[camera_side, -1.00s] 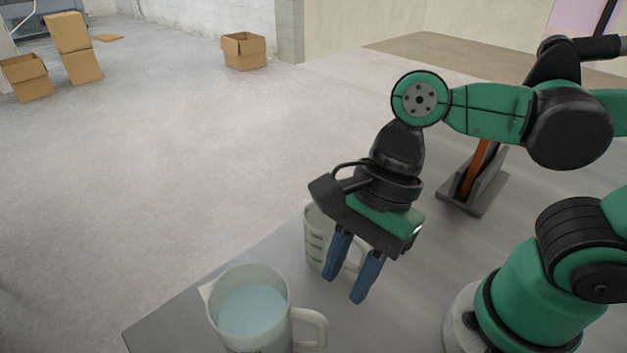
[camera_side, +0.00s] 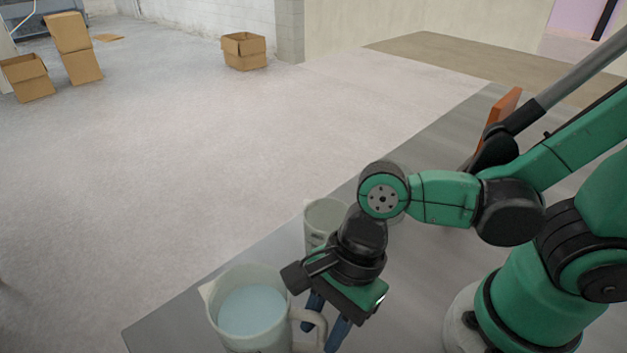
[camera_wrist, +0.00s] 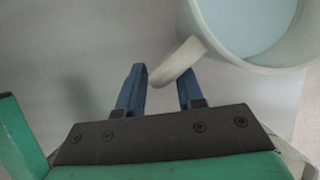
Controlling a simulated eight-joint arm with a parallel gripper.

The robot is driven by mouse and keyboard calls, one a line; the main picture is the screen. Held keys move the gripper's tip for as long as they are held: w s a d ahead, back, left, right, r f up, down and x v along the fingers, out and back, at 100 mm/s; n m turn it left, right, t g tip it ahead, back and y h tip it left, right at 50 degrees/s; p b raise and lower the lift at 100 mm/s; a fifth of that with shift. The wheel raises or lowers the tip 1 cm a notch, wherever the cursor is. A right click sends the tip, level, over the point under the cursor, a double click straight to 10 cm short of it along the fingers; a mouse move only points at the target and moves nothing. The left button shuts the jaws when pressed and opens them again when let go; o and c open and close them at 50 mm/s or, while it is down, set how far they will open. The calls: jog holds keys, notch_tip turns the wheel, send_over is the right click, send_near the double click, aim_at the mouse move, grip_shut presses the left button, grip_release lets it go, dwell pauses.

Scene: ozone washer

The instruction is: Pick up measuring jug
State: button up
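A whitish measuring jug (camera_side: 243,335) with pale blue liquid stands upright near the front edge of the table in the side view. Its handle points right, toward my gripper (camera_side: 325,322). In the wrist view the jug (camera_wrist: 285,62) is at the top right. There its handle (camera_wrist: 177,64) reaches between the two blue fingers of my gripper (camera_wrist: 161,88), which are apart on either side of its end. The gripper is open and not closed on the handle. A second pale jug (camera_side: 322,217) stands behind, partly hidden by my arm.
The grey table (camera_side: 235,249) has a left edge close to both jugs. An orange board (camera_side: 503,112) stands at the back right, partly behind my arm. Cardboard boxes (camera_side: 244,51) sit far off on the floor.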

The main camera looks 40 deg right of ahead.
jog(key=shift+a+f, duration=0.25)
jog(key=shift+f, duration=0.35)
grip_shut()
dwell(1.2)
